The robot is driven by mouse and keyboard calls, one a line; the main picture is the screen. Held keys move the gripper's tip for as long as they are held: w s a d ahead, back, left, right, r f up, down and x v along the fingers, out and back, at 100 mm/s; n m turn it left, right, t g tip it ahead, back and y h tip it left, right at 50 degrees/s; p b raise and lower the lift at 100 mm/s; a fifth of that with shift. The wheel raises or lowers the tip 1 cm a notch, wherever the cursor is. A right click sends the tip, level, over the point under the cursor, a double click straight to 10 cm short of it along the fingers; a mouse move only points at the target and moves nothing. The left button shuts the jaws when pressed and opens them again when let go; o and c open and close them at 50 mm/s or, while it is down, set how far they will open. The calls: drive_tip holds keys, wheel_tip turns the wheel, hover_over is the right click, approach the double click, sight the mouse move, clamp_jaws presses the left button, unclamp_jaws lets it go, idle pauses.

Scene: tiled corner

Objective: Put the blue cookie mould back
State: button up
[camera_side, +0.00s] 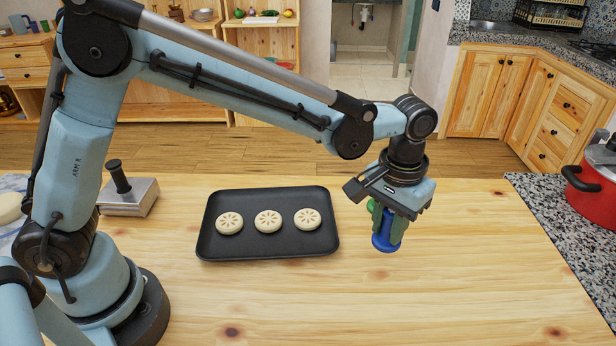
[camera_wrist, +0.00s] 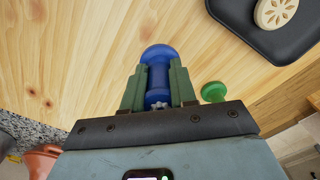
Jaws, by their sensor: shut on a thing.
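The blue cookie mould (camera_side: 385,243) is upright between the green-grey fingers of my gripper (camera_side: 388,222), at the right of the dark tray. In the wrist view its rounded blue end (camera_wrist: 158,54) shows beyond the fingers of my gripper (camera_wrist: 155,88), which are shut on its narrower middle. I cannot tell whether its lower end touches the table. A green mould-like thing (camera_side: 371,205) is partly hidden behind my gripper; its green round top (camera_wrist: 213,91) shows right of the fingers in the wrist view.
A dark tray (camera_side: 268,250) holds three pale stamped cookies (camera_side: 268,221). A metal block with a black knob (camera_side: 130,197) stands left of it. A red pot (camera_side: 594,192) sits on the speckled counter at right. The wooden table's front and right are clear.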

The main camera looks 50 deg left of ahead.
sight(385, 238)
drive_tip(key=shift+w+a+f, duration=0.5)
drive_tip(key=shift+w, duration=0.2)
drive_tip(key=shift+f, duration=2.05)
drive_tip(key=shift+f, duration=0.1)
drive_tip(key=o, duration=0.9)
